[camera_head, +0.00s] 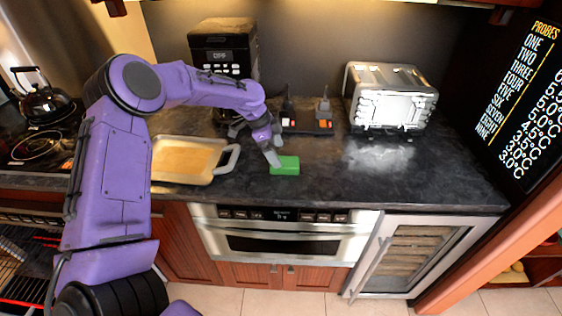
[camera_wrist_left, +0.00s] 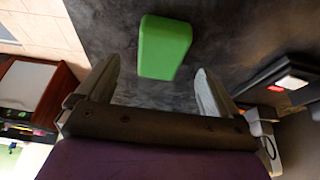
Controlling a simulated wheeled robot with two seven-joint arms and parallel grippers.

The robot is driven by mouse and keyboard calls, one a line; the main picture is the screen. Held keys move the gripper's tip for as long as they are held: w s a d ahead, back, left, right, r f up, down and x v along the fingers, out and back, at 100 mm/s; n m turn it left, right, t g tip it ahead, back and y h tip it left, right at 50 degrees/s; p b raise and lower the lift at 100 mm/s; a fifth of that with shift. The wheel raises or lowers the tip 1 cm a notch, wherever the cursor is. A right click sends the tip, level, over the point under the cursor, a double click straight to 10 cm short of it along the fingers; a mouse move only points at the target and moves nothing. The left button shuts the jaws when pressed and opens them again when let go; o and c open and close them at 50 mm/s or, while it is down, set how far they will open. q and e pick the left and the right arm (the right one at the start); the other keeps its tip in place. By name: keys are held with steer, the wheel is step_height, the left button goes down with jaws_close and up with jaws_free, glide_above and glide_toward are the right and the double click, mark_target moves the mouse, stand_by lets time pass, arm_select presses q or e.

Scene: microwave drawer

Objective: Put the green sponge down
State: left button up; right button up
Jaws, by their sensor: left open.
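The green sponge (camera_head: 285,165) lies on the dark countertop (camera_head: 330,182), a little behind its front edge and above the microwave drawer. My left gripper (camera_head: 274,160) is at the sponge's left side in the head view, with its fingers pointing down. In the left wrist view the sponge (camera_wrist_left: 165,47) lies ahead of the two spread fingertips (camera_wrist_left: 158,80), with dark counter showing between the fingers. The left gripper is open and empty. My right gripper is not in view.
A tray with a white handle (camera_head: 188,160) sits left of the sponge. Behind are a black coffee machine (camera_head: 224,50), a dark stand with red and orange parts (camera_head: 306,125) and a silver toaster (camera_head: 390,97). Counter to the sponge's right is clear. The microwave drawer (camera_head: 283,243) is below.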

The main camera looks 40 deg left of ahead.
arm_select(q)
steer(key=v, duration=0.7)
steer(key=shift+b, duration=0.4)
steer(key=shift+s+f, duration=0.15)
